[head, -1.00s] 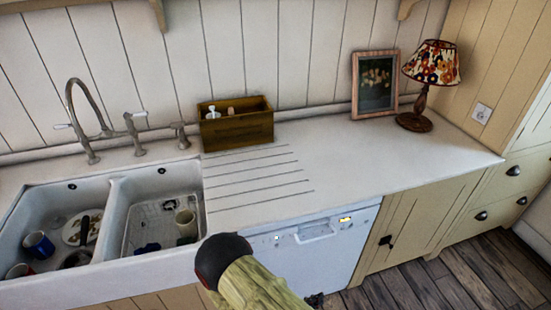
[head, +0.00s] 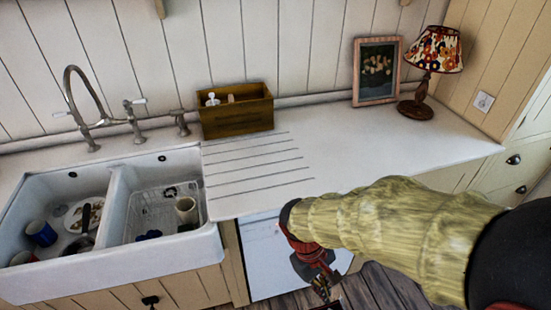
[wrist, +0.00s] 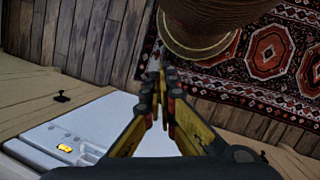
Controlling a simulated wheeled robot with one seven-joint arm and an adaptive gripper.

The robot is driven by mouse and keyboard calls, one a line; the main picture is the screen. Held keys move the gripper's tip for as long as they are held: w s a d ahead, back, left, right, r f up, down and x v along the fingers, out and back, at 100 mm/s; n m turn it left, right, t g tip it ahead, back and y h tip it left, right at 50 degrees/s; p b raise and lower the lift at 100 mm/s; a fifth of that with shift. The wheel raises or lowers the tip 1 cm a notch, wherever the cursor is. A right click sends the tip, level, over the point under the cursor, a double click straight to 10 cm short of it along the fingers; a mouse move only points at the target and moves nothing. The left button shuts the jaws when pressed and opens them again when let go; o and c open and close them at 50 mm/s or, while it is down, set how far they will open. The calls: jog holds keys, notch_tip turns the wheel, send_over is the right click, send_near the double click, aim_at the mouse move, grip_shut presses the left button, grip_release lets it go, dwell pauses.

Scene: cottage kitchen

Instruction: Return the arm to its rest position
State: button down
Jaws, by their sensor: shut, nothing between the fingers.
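My gripper (head: 322,284) hangs in front of the counter, beside the white dishwasher front (head: 262,255), with the fingers pointing down. My arm reaches in from the right of the head view, covered in a yellow-green sleeve. In the wrist view my gripper (wrist: 160,78) has its fingertips together with nothing between them. The white dishwasher (wrist: 85,135) shows at the lower left there, with a lit orange display.
The white counter (head: 370,160) holds a wooden box (head: 237,118), a framed picture (head: 376,72) and a lamp (head: 433,55). The double sink (head: 105,240) holds dishes. In the wrist view a patterned rug (wrist: 270,70) lies on the wooden floor, partly behind a round brown object (wrist: 200,22).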

jog(key=s+d+r+m+t+y, duration=0.1)
jog(key=d+r+m+t, duration=0.2)
jog(key=r, duration=0.7)
jog(key=s+d+r+m+t+y, duration=0.1)
jog(key=d+r+m+t+y, duration=0.1)
jog(key=r, duration=0.7)
jog(key=shift+s+d+r+m+t, duration=0.35)
jog(key=shift+d+m+t, duration=0.55)
jog(key=shift+t, duration=0.3)
